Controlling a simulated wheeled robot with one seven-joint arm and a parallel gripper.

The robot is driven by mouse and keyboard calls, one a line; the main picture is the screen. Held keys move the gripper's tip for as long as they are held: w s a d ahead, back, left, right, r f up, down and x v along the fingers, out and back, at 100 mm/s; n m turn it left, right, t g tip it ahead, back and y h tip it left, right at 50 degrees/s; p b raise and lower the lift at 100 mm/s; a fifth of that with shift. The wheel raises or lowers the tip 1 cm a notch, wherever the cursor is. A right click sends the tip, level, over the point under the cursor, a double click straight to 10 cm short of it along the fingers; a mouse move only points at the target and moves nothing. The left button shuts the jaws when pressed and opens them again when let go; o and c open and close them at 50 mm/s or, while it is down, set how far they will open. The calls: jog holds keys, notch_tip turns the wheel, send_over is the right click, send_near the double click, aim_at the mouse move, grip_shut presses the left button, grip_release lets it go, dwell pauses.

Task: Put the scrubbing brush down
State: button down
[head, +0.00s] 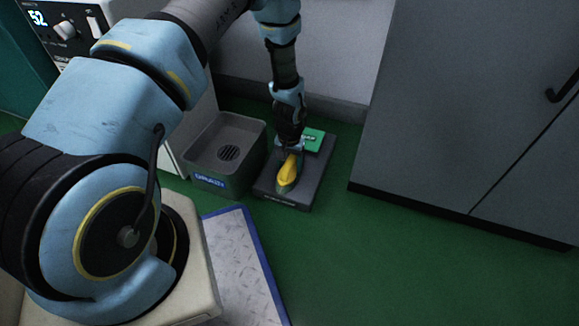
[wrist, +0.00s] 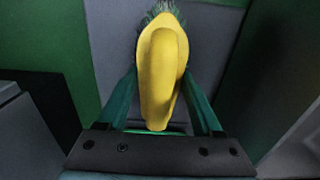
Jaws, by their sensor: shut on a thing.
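The scrubbing brush (head: 287,173) has a yellow back and green bristles. It is in my gripper (head: 290,152), low over or on a dark grey platform (head: 310,185) on the floor. In the wrist view the brush (wrist: 162,65) lies between the two green fingers (wrist: 160,95), with its bristles at the far end. The fingers are shut on it. I cannot tell whether the brush touches the platform.
A grey drain basin (head: 195,170) with a blue label stands left of the platform. A green item (head: 314,139) lies on the platform's back part. A grey cabinet (head: 460,110) stands at right. A metal plate with blue edging (head: 240,260) lies in front; green floor is clear at lower right.

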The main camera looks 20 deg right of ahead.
aim_at(288, 161)
jog(key=shift+c, duration=0.2)
grip_release()
jog(key=shift+f, duration=0.1)
notch_tip(288, 161, up, 12)
jog(key=p, duration=0.5)
jog(key=shift+p, duration=0.35)
jog(key=w+a+r+n, duration=0.2)
jog(key=a+r, duration=0.5)
jog(key=r, duration=0.2)
jog(key=w+a+r+n, duration=0.1)
jog(key=w+a+r, duration=0.2)
jog(key=a+r, duration=0.55)
jog(key=s+a+r+n, duration=0.2)
jog(key=s+a+r, duration=0.2)
jog(key=a+r, duration=0.2)
jog(key=s+a+r+n+t, duration=0.1)
jog(key=s+a+r+n, duration=0.1)
jog(key=s+a+r, duration=0.3)
jog(key=a+r, duration=0.1)
jog(key=a, duration=0.2)
jog(key=shift+a+r+t, duration=0.2)
jog(key=shift+a+t, duration=0.1)
jog(key=shift+a, duration=0.1)
